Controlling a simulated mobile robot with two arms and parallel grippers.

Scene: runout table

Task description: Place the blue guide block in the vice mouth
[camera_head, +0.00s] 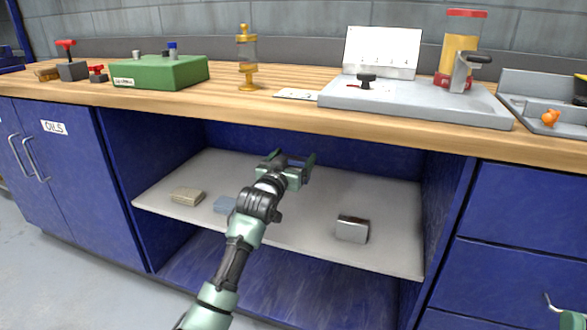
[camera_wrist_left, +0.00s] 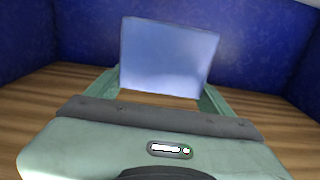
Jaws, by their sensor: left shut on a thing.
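My left gripper (camera_head: 290,163) is inside the open bay, over the back of the grey shelf. In the left wrist view its fingers (camera_wrist_left: 160,88) are shut on a pale blue block (camera_wrist_left: 168,55), which sticks out beyond them; this looks like the blue guide block. In the head view I cannot make out the held block.
The shelf (camera_head: 290,232) also holds a tan block (camera_head: 187,196) and a silvery block (camera_head: 352,229). The wooden bench edge (camera_head: 250,110) overhangs the bay. On top stand a green box (camera_head: 160,72), an amber oiler (camera_head: 247,60) and a grey plate (camera_head: 420,101).

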